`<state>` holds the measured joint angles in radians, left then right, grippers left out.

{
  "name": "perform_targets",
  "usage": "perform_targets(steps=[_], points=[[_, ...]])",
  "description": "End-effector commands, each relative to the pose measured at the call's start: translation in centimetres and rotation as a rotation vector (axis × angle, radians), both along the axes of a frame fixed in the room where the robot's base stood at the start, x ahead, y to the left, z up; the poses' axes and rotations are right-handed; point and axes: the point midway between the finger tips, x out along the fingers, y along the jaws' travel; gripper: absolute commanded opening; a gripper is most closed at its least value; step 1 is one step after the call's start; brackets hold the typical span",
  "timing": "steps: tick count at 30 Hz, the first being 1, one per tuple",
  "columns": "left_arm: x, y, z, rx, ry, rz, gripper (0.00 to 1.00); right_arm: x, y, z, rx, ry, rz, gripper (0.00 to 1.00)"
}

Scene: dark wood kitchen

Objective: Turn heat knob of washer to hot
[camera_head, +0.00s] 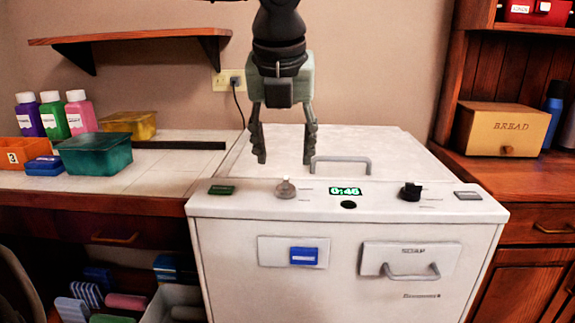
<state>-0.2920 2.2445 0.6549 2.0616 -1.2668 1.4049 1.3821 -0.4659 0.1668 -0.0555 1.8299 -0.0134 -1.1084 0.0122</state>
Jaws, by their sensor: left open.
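The white washer (260,238) stands in the middle of the head view. Its top panel carries a pale silver knob (286,189) at the left and a black knob (411,192) at the right. A green display (345,191) between them reads 0:45. I cannot tell which knob sets the heat, as the markings are too small. My left gripper (285,158) hangs down over the washer, open and empty, with its fingertips above and behind the silver knob. It appears apart from the knob. My right gripper is not in view.
A lid handle (341,163) stands right of my left gripper. The soap drawer (410,261) is on the washer's front. A counter with bottles and a teal box (95,155) is at left. A bread box (502,129) is at right. A wall shelf (130,37) hangs upper left.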

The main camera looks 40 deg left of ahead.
Motion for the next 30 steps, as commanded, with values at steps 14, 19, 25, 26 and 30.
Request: perform_targets(steps=[14,19,25,26,30], points=[[1.6,1.1,-4.9,-0.001,0.004,0.001,0.52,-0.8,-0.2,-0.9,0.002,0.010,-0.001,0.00],[2.3,1.4,-6.6,0.000,0.002,0.000,0.52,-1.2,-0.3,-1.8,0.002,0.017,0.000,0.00],[2.5,1.6,-7.2,0.002,-0.001,0.000,0.52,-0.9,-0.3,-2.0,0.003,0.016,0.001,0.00],[2.5,1.6,-7.2,0.002,-0.001,0.001,0.52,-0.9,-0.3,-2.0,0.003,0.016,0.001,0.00],[2.5,1.6,-7.2,0.002,-0.001,0.001,0.51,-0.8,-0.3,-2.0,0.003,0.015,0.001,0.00]])
